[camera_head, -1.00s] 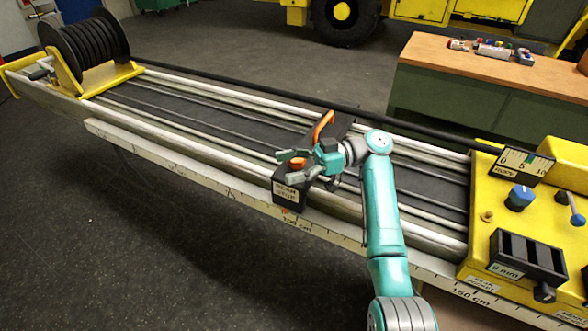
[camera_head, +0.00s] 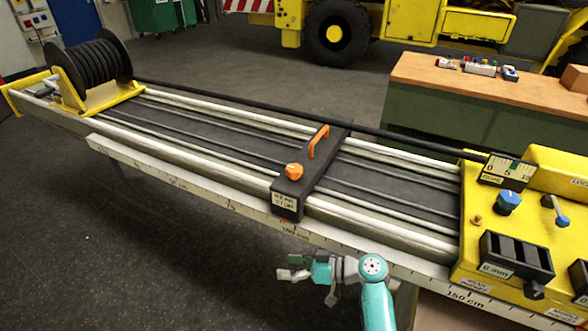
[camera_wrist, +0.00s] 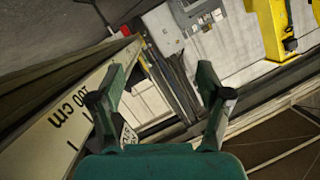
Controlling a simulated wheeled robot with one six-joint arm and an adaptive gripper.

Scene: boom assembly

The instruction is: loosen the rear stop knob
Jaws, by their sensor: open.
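The rear stop (camera_head: 305,178) is a black block lying across the boom rails, with a white label on its front end. Its orange knob (camera_head: 293,171) sits on top near the front, and an orange handle (camera_head: 318,142) stands farther back. My gripper (camera_head: 288,267) is open and empty, in front of and below the stop, clear of the boom's front edge. In the wrist view my gripper (camera_wrist: 165,92) shows its two fingers spread apart with nothing between them. The knob is not visible in the wrist view.
A scale strip (camera_head: 210,192) runs along the boom's front edge; it also shows in the wrist view (camera_wrist: 65,115). A black cable reel (camera_head: 90,65) stands at the far left. A yellow control block (camera_head: 475,245) is at the right. Dark floor lies open in front.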

